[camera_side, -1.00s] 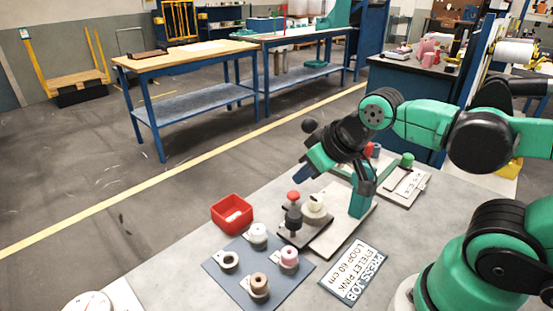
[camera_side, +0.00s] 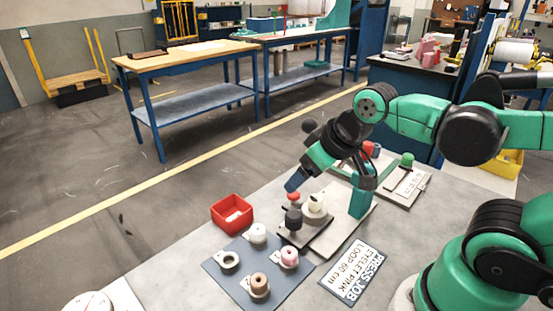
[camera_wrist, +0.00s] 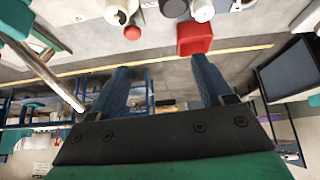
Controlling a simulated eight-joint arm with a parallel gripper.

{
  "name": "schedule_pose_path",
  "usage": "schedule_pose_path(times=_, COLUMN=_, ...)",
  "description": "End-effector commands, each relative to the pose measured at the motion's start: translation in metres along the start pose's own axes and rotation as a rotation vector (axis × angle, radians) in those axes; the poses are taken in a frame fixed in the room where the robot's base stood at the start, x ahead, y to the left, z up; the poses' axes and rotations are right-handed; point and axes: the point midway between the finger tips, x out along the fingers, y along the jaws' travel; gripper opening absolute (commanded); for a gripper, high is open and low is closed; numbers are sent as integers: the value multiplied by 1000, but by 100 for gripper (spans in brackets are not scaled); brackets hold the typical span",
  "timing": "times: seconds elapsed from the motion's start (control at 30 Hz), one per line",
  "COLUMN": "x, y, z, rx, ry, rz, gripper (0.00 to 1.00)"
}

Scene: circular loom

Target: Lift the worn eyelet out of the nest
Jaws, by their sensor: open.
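My gripper (camera_side: 291,186) hangs tilted above the press fixture's red knob (camera_side: 293,196), its blue fingers pointing down and left. In the wrist view my gripper (camera_wrist: 158,66) has its two fingers wide apart with nothing between them. Behind the knob, on the grey fixture plate (camera_side: 322,240), a pale round seat (camera_side: 313,215) carries a small whitish piece (camera_side: 317,202). This looks like the worn eyelet in its nest, but it is too small to be sure. My gripper is apart from it, up and to the left. The red knob also shows in the wrist view (camera_wrist: 132,33).
A red bin (camera_side: 231,213) stands left of the fixture and shows in the wrist view (camera_wrist: 195,39). A green-topped part (camera_side: 407,160) stands behind.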

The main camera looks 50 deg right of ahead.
Motion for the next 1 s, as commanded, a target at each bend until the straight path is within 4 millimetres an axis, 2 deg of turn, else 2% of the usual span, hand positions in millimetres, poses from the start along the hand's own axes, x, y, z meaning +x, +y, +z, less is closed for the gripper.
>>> schedule_pose_path(times=0.2, x=16, y=27, z=6, rx=-89, ry=-249, rz=-13, gripper=73)
schedule_pose_path(times=0.4, x=27, y=42, z=15, rx=-150, ry=-405, rz=-68, gripper=73)
schedule_pose_path(times=0.57, x=33, y=44, z=19, rx=-163, ry=-433, rz=-83, gripper=73)
schedule_pose_path(times=1.0, x=72, y=42, z=37, rx=-163, ry=-430, rz=-81, gripper=73)
